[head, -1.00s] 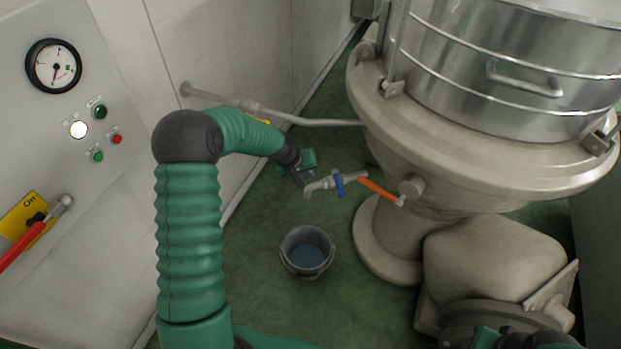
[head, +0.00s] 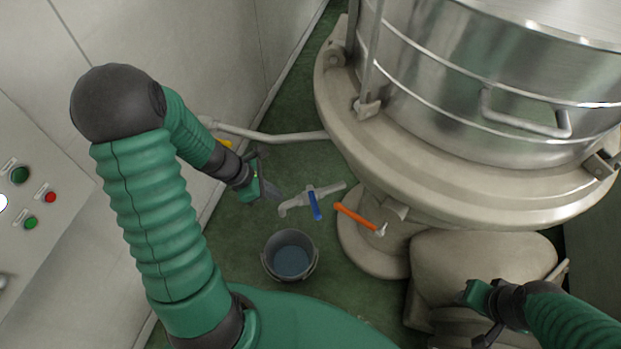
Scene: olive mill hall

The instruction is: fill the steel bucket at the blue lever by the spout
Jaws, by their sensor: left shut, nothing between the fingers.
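The steel bucket (head: 275,263) stands upright on the green floor, with a blue-grey surface inside; I cannot tell whether it is liquid. Just above and behind it in the picture is a thin metal spout (head: 287,209) with a down-turned end. The blue lever (head: 315,206) sits on the spout's pipe and lies crosswise to it. My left gripper (head: 271,191) is shut and empty, up and left of the lever and apart from it. My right gripper (head: 474,315) is at the lower right, far from the bucket; its fingers are unclear.
An orange lever (head: 357,218) is right of the blue one, on the base of the large steel vessel (head: 450,90). A pipe (head: 270,136) runs from the wall to the vessel. A button panel (head: 40,235) is at left. Floor around the bucket is clear.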

